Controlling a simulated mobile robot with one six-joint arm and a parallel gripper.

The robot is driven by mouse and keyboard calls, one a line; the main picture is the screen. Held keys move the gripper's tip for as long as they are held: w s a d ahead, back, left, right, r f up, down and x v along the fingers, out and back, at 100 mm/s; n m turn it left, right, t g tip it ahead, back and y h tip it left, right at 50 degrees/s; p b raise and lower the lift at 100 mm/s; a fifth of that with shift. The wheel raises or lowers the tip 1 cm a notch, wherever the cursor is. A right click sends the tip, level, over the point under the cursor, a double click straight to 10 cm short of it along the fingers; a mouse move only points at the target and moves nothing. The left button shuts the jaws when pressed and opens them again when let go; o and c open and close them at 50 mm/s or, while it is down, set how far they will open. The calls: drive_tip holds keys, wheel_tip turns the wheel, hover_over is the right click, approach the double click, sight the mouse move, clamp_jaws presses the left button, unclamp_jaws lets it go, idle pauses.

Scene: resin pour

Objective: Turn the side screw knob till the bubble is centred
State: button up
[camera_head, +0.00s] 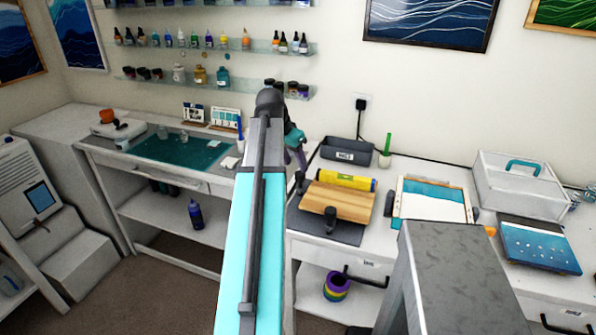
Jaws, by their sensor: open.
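A wooden board (340,203) lies on a dark grey base (313,226) on the right-hand white counter. A yellow bar, probably the spirit level (345,180), lies along the board's back edge; its bubble is too small to make out. A dark knob (330,218) stands at the board's front, another dark knob (388,204) at its right side, and a third dark knob (300,182) at its left. My gripper (297,158) is open, partly hidden behind my arm, to the left of and above the board's back left corner, apparently apart from the knobs.
A grey bin (348,150) and a small pot with a green tool (385,158) stand behind the board. A teal mat (180,150) covers part of the left bench.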

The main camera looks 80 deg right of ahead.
sight(299, 173)
drive_tip(key=shift+p+x, duration=0.55)
drive_tip(key=shift+x, duration=2.15)
drive_tip(key=shift+c, duration=0.4)
drive_tip(key=c, duration=1)
drive_tip(key=shift+d, duration=0.1)
drive_tip(key=shift+w+m+g+y+b, duration=0.1)
drive_tip(key=shift+m+g+y+b, duration=0.4)
drive_tip(key=shift+m, duration=1.1)
